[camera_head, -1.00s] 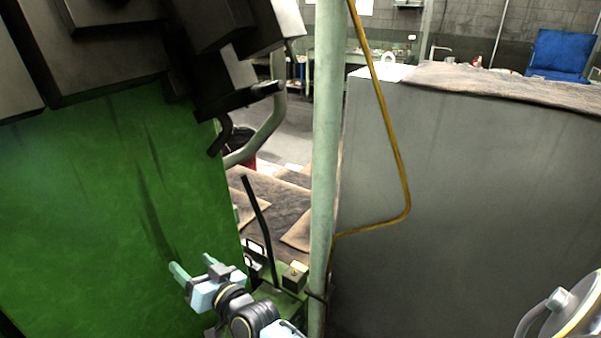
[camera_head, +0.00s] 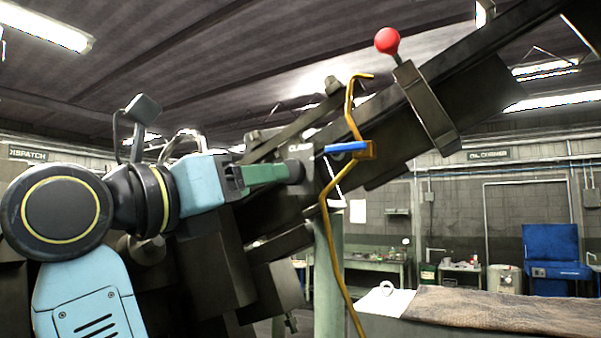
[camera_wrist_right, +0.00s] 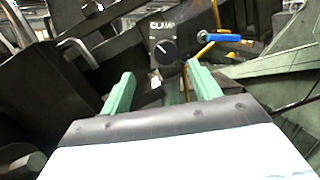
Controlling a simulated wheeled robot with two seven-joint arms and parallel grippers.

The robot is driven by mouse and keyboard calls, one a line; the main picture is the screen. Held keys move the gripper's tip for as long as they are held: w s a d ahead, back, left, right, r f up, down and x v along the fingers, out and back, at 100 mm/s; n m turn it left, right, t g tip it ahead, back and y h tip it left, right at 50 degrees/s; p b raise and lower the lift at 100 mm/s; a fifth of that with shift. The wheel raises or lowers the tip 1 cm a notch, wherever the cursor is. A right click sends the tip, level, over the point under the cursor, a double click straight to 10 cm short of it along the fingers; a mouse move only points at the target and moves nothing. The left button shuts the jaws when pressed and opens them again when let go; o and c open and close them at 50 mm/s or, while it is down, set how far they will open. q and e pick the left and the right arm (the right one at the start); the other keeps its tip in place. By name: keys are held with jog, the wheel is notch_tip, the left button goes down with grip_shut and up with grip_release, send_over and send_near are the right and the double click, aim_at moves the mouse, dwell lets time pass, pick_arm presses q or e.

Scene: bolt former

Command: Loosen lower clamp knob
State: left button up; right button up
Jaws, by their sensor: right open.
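A round black knob (camera_head: 297,171) with a pale pointer mark sits on a dark panel lettered "CLAM…". In the right wrist view the knob (camera_wrist_right: 165,52) is ahead of and between the fingertips. Whether it is the lower clamp knob, I cannot tell. My right gripper (camera_head: 280,173), with green fingers, points at the knob from the left in the head view. In the right wrist view the gripper (camera_wrist_right: 160,72) is open, its fingers apart with nothing held. Whether a fingertip touches the knob is not clear. My left gripper is not in view.
A blue handle (camera_head: 345,147) on a bent yellow rod (camera_head: 330,240) stands just right of the knob. A red ball lever (camera_head: 387,41) rises from the dark sloping beam above. A pale green post (camera_head: 328,280) stands below. A cloth-covered grey block (camera_head: 385,326) is at lower right.

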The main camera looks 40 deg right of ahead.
aim_at(294, 173)
jog(key=d+r+n+t+y, duration=0.2)
jog(key=d+n, duration=0.3)
jog(key=n, duration=0.6)
jog(key=shift+w+d+y, duration=0.2)
jog(key=shift+d+y, duration=0.2)
jog(key=shift+y, duration=0.1)
